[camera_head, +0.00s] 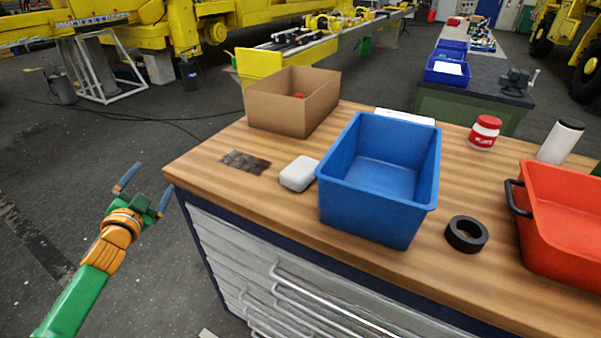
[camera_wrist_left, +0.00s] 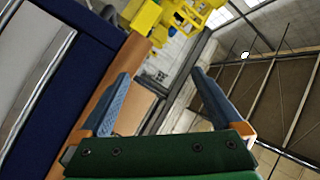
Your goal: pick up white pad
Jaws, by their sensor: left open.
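The white pad (camera_head: 299,173) is a small rounded white block. In the head view it lies on the wooden workbench (camera_head: 270,205), close against the left side of the blue bin, and I cannot tell if they touch. My left gripper (camera_head: 146,188) is open and empty, off the bench's left end, well to the left of the pad. In the left wrist view the two blue fingers of my left gripper (camera_wrist_left: 160,95) stand apart with nothing between them, and the pad does not show there. My right gripper is not in view.
An empty blue bin (camera_head: 378,205) stands right of the pad. A cardboard box (camera_head: 280,115) is behind it and a dark patch (camera_head: 245,162) to its left. A black tape roll (camera_head: 466,234), red crate (camera_head: 560,240) and red-lidded jar (camera_head: 485,132) are farther right. The bench's front-left corner is clear.

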